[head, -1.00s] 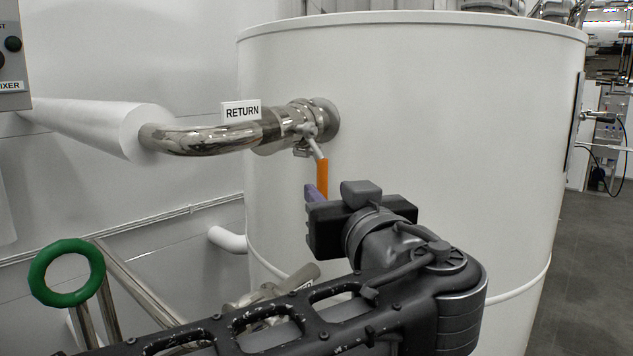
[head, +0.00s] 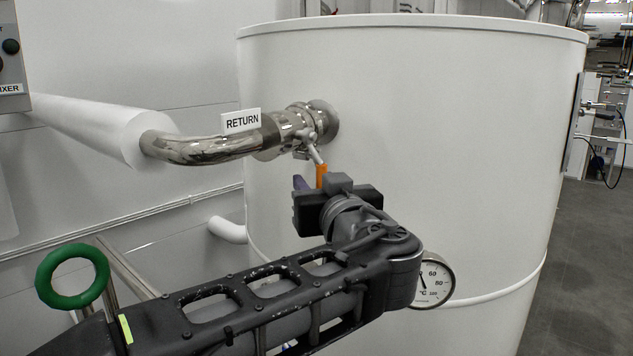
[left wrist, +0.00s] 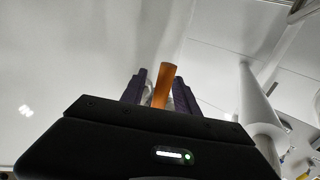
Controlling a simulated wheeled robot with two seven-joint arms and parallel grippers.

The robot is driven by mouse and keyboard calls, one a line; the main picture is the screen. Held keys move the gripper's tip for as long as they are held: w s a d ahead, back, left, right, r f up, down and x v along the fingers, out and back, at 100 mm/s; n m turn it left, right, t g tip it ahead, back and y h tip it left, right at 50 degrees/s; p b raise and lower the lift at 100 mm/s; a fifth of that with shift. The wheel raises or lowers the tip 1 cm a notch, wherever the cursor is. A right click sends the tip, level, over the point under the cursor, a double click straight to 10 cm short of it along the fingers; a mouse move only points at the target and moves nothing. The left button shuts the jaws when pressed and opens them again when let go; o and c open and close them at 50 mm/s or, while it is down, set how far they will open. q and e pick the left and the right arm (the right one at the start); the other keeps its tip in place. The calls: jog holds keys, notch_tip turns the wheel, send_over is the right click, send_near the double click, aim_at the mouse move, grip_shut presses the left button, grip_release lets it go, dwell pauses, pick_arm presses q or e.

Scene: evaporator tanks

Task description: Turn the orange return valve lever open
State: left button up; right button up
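The orange return valve lever (head: 321,175) hangs down from the steel valve (head: 303,130) on the return pipe at the white tank. Only its upper part shows in the head view, as my left gripper (head: 312,186) covers the lower end. In the left wrist view, the orange lever (left wrist: 163,86) stands between the two purple fingers of my left gripper (left wrist: 161,80). The fingers are apart, with a narrow gap to the lever on the left side; contact on the right side cannot be told. My right gripper is not in view.
The white tank (head: 450,130) stands close behind my left gripper. A RETURN sign (head: 240,120) sits on the steel pipe (head: 205,150). A dial thermometer (head: 433,282) is low on the tank. A green ring handle (head: 73,277) is at the lower left.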

pick_arm(q)
jog(key=shift+c, duration=0.6)
grip_shut()
dwell(0.7)
